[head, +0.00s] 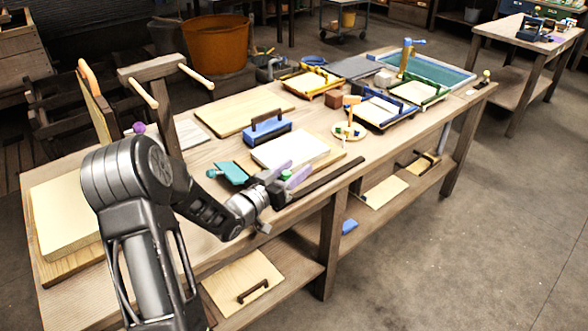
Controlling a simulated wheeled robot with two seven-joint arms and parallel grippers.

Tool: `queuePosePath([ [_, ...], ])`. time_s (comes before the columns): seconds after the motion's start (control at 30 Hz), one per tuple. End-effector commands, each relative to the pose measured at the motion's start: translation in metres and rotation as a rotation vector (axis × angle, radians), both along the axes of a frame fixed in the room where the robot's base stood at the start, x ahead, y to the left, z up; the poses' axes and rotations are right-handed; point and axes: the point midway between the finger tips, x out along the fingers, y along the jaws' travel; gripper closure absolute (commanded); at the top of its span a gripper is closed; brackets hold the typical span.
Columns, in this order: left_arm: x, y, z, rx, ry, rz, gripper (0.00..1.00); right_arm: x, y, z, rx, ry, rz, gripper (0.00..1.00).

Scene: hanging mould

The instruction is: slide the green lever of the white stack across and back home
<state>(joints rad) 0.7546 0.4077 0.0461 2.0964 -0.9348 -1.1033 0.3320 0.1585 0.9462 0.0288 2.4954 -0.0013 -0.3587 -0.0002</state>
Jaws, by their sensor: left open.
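The white stack (288,148) lies on a pale board on the workbench, left of the bench's middle. A teal-green piece (231,172) with a small knob at its left end lies at the stack's left side. It looks like the green lever, but how it joins the stack is hard to tell. My left gripper (289,172) is at the stack's near edge, its two purple fingers apart with nothing seen between them. It is to the right of the green piece. Whether the fingers touch the stack cannot be told. My right gripper is not in view.
A blue block with a dark handle (266,131) stands just behind the stack. A dark bar (318,180) lies along the bench's near edge. A wooden post with pegs (154,90) rises at the left. Framed trays (384,112) and a round plate (348,131) are to the right.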

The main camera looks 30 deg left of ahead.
Motion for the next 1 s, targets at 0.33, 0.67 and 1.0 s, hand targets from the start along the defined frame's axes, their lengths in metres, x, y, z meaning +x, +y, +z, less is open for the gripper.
queuePosePath([
  [0.33, -0.0004, 0.0002, 0.0002, 0.000, 0.000, 0.000, 0.72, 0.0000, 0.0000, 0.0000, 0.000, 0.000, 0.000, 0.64],
  [0.67, -0.0005, 0.0002, 0.0002, 0.000, 0.000, 0.000, 0.99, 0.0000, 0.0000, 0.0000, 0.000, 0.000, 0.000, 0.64],
  [1.0, -0.0005, 0.0002, 0.0002, 0.000, 0.000, 0.000, 1.00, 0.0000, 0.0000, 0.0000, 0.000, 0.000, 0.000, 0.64],
])
